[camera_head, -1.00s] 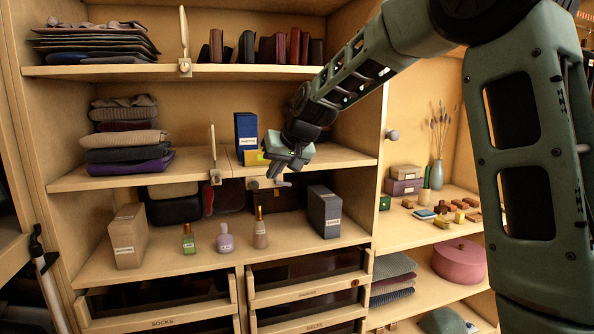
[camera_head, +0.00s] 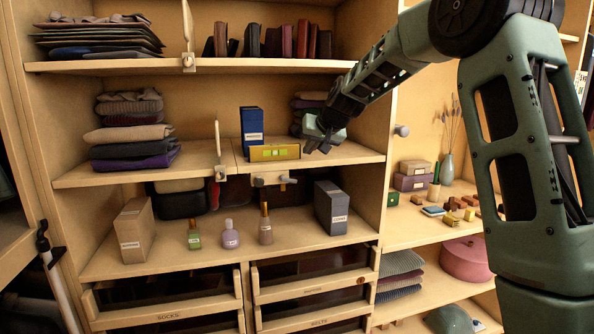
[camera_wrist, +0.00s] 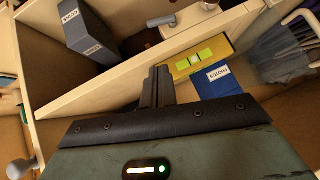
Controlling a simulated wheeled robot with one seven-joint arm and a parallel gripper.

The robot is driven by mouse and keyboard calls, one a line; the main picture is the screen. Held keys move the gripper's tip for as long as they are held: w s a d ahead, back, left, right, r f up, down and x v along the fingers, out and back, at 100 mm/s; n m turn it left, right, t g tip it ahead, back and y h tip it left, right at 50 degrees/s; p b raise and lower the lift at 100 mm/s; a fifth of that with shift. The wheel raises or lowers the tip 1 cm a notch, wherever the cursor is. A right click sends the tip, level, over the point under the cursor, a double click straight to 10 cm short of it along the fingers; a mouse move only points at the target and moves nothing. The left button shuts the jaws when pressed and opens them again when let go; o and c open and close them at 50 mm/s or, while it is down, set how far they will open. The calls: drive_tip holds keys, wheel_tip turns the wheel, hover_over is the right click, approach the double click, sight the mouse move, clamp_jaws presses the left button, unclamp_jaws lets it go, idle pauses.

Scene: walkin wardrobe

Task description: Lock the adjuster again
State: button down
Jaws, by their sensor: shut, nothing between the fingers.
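The adjuster (camera_head: 259,181) is a small pale block under the front edge of the right-hand middle shelf, with a short grey lever (camera_head: 288,180) showing just right of it. It also shows near the top of the wrist view (camera_wrist: 178,23); I cannot tell whether it is locked. A yellow spirit level (camera_head: 274,153) with a green vial lies on that shelf above it, seen also in the wrist view (camera_wrist: 202,56). My gripper (camera_head: 308,147) is shut and empty, up and right of the lever, apart from it. Its shut fingers show in the wrist view (camera_wrist: 157,74).
A blue box (camera_head: 252,126) stands behind the level. A grey box (camera_head: 330,207) and several bottles stand on the shelf below. An upright divider (camera_head: 217,138) with a bracket (camera_head: 220,172) is to the left. A round knob (camera_head: 402,131) juts out at right.

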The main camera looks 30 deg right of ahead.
sight(298, 168)
drive_tip(key=p+x, duration=0.3)
drive_tip(key=x, duration=0.3)
drive_tip(key=shift+w+f, duration=0.15)
drive_tip(key=shift+w, duration=0.15)
drive_tip(key=f, duration=0.1)
drive_tip(key=f+p, duration=0.1)
drive_tip(key=f, duration=0.1)
drive_tip(key=shift+w+a+f, duration=0.15)
drive_tip(key=shift+w+a, duration=0.1)
drive_tip(key=shift+a, duration=0.15)
drive_tip(key=shift+a+f, duration=0.1)
drive_tip(key=shift+f, duration=0.5)
